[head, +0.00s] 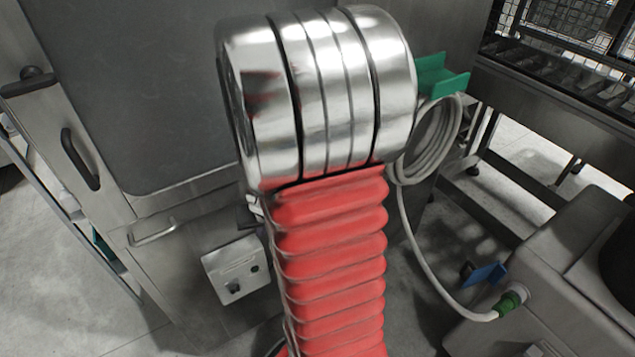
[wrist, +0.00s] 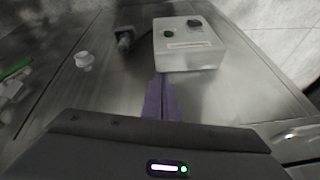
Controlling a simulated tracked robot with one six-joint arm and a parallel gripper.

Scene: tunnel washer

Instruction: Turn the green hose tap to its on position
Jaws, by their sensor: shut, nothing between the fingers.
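A green fitting (head: 512,299) joins the end of a pale hose (head: 420,250) to the grey machine at the lower right of the head view. I cannot tell whether this fitting is the hose tap, and no tap handle position is clear. A green strip (wrist: 16,70) shows at the left edge of the wrist view, too blurred to identify. My gripper (wrist: 160,82) is shut and empty in the wrist view, its fingers just below a white control box (wrist: 187,46). I cannot tell whether they touch it. My arm hides the gripper in the head view.
The pale hose hangs coiled from a green bracket (head: 440,76). A blue piece (head: 485,272) sits beside the grey machine (head: 570,270). The control box also shows in the head view (head: 236,269). A white knob (wrist: 84,60) and dark fitting (wrist: 124,38) are near my gripper.

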